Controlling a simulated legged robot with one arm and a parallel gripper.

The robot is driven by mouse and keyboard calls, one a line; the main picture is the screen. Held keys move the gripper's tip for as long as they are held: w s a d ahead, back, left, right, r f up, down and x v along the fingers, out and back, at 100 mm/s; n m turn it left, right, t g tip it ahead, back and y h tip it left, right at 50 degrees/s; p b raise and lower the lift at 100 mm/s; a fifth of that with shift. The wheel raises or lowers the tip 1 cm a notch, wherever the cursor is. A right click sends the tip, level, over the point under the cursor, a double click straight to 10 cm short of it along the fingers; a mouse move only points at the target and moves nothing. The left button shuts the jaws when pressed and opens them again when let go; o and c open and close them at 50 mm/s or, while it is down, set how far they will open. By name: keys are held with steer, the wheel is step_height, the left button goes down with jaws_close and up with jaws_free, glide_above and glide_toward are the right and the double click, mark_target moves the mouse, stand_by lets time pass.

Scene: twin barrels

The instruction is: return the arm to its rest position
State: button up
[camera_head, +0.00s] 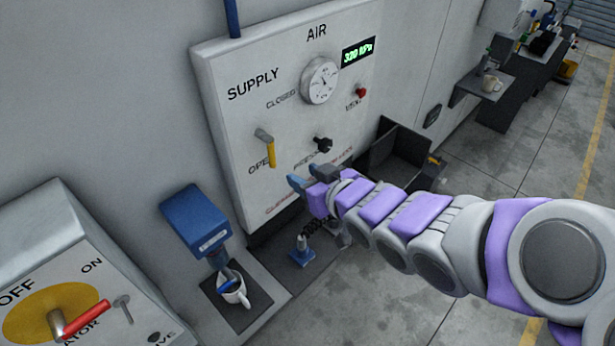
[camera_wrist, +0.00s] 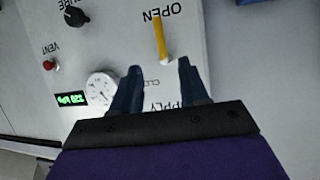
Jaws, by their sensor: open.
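My gripper (camera_head: 307,178) is open and empty in front of the lower part of the white air panel (camera_head: 235,120). My arm reaches in from the right. In the wrist view my gripper (camera_wrist: 159,67) shows two dark blue fingers spread apart. The yellow supply lever (camera_head: 270,150) points down toward OPEN. In the head view it lies left of my gripper with a gap between them. In the wrist view the lever (camera_wrist: 160,38) lines up with the gap between the fingertips, but nothing is gripped.
A black knob (camera_head: 322,144), a round gauge (camera_head: 320,81) and a red vent button (camera_head: 361,92) are on the panel. A dark open bin (camera_head: 400,143) stands behind my arm. A blue dispenser (camera_head: 196,216) with a white mug (camera_head: 233,290) is below left. Floor lies open at right.

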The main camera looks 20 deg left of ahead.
steer(key=w+d+f+m+h+b, duration=0.1)
steer(key=d+f+m+h+b, duration=0.15)
steer(key=d+f, duration=0.4)
steer(key=w+d+f+m+h+b, duration=0.1)
steer(key=d+f+h+b, duration=0.25)
steer(key=d, duration=0.55)
steer(key=s+d+f+m+g+h+b, duration=0.1)
steer(key=s+d+f+m+h+b, duration=0.2)
steer(key=d, duration=0.4)
steer(key=s+d+f+m+g+h+b, duration=0.1)
steer(key=s+d+f+h, duration=0.1)
steer(key=s+d+f, duration=0.3)
steer(key=s+d+f+m+g+b, duration=0.1)
steer(key=s+d+m+g+b, duration=0.1)
steer(key=s, duration=0.6)
steer(key=s+d+f+m+g+b, duration=0.1)
steer(key=s+d+g, duration=0.3)
steer(key=s, duration=0.5)
steer(key=shift+s+f+m+g+b, duration=0.2)
steer(key=shift+m+g+b, duration=0.3)
steer(key=shift+b, duration=0.4)
